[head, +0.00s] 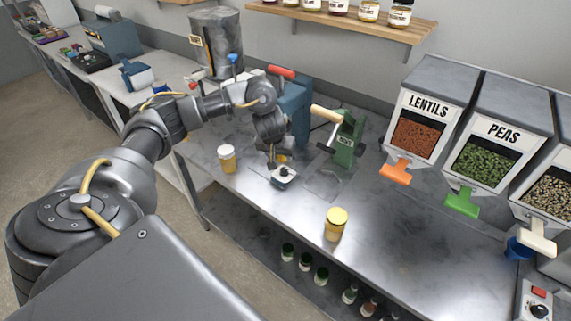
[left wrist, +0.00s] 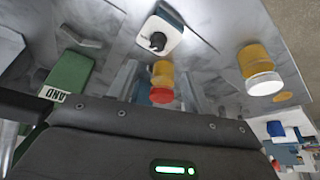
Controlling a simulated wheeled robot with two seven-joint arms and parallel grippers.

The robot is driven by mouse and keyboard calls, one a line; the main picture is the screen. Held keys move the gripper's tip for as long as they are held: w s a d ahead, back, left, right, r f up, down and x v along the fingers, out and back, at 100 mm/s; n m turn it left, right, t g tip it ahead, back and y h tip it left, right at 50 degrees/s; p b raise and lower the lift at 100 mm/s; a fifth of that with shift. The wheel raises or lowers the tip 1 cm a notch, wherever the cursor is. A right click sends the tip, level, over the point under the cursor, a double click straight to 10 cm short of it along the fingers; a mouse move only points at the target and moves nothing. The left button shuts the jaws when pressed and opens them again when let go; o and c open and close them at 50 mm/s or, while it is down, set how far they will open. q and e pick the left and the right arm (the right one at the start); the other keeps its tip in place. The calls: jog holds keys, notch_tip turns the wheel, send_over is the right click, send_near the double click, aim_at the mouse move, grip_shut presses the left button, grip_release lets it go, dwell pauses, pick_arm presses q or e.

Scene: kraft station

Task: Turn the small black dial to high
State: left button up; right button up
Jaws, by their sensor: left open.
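The small black dial (left wrist: 157,42) sits on a white-topped block with blue sides, seen at the top of the left wrist view. In the head view the same small block (head: 284,178) stands on the steel table, just below my left gripper. My left gripper (head: 271,162) points down and is open, close behind and above the block. It does not appear to hold the dial; contact is too small to tell. Which way the dial points cannot be read, and no markings are legible. My right gripper is not in view.
A yellow jar (head: 227,158) stands left of the block, another (head: 335,224) to the front right. A green hand-cranked device (head: 345,142) and a blue machine (head: 295,105) stand behind. Dispensers of lentils and peas (head: 485,160) line the right. A control box (head: 537,300) sits bottom right.

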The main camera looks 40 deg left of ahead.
aim_at(284, 169)
pick_arm(q)
jog(key=b+x, duration=0.2)
jog(key=x, duration=0.1)
jog(key=b+x, duration=0.1)
jog(key=x, duration=0.1)
jog(key=shift+s+d+f, duration=0.1)
jog(key=shift+s+d, duration=0.1)
jog(key=shift+d, duration=0.25)
jog(key=w+f, duration=0.1)
jog(key=f, duration=0.1)
jog(key=shift+w+a+f, duration=0.3)
jog(key=shift+w, duration=0.1)
jog(key=shift+w+a+f, duration=0.15)
jog(key=shift+a+f, duration=0.1)
jog(key=shift+f, duration=0.6)
jog(key=shift+w+f, duration=0.2)
jog(key=shift+s, duration=0.1)
jog(key=c, duration=0.7)
jog(key=shift+c, duration=1.2)
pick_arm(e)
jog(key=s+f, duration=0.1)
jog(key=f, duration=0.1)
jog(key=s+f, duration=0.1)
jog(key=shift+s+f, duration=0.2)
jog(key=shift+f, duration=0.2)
